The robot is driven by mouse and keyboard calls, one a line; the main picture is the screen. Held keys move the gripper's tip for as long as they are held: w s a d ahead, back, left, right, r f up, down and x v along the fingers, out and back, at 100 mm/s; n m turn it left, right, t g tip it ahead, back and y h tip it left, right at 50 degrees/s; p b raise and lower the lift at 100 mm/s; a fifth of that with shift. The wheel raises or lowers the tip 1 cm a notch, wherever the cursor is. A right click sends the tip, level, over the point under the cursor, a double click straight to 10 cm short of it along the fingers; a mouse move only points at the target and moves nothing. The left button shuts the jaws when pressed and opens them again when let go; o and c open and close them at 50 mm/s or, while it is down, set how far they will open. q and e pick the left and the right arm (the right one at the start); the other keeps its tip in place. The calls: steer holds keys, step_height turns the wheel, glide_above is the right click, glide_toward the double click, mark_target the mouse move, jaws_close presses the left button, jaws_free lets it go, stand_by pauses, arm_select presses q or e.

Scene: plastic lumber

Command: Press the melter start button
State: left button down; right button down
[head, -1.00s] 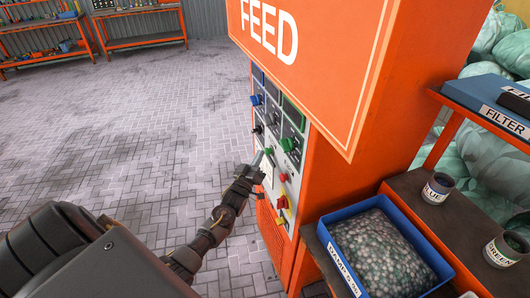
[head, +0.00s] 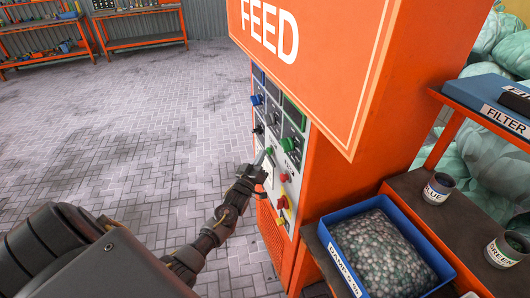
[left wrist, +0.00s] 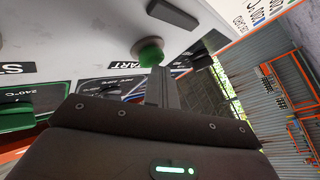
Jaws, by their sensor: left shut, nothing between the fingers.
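The orange melter (head: 345,190) stands right of centre in the head view, with a control panel (head: 273,190) on its left face. In the left wrist view a round green button (left wrist: 149,52) sticks out of the white panel beside a label reading START (left wrist: 130,65). My left gripper (head: 260,158) is shut and empty, close to the panel in the head view. In the left wrist view its fingertips (left wrist: 160,72) overlap the edge of the green button; I cannot tell whether they touch it. My right gripper is not in view.
A green knob (head: 288,144), a blue knob (head: 256,100) and a red button (head: 283,177) are on the panel. A blue bin of pellets (head: 330,232) stands on the shelf at the right. The paved floor (head: 120,130) at the left is open.

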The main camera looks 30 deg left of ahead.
arm_select(q)
steer(key=shift+s, duration=0.1)
steer(key=shift+s+a+p, duration=0.3)
steer(key=shift+s+a, duration=0.2)
steer(key=shift+s, duration=0.15)
steer(key=shift+s+a, duration=0.1)
steer(key=s+a, duration=0.1)
steer(key=s, duration=0.1)
steer(key=s+a+p, duration=0.1)
steer(key=s, duration=0.1)
steer(key=shift+a, duration=0.35)
stand_by(0.7)
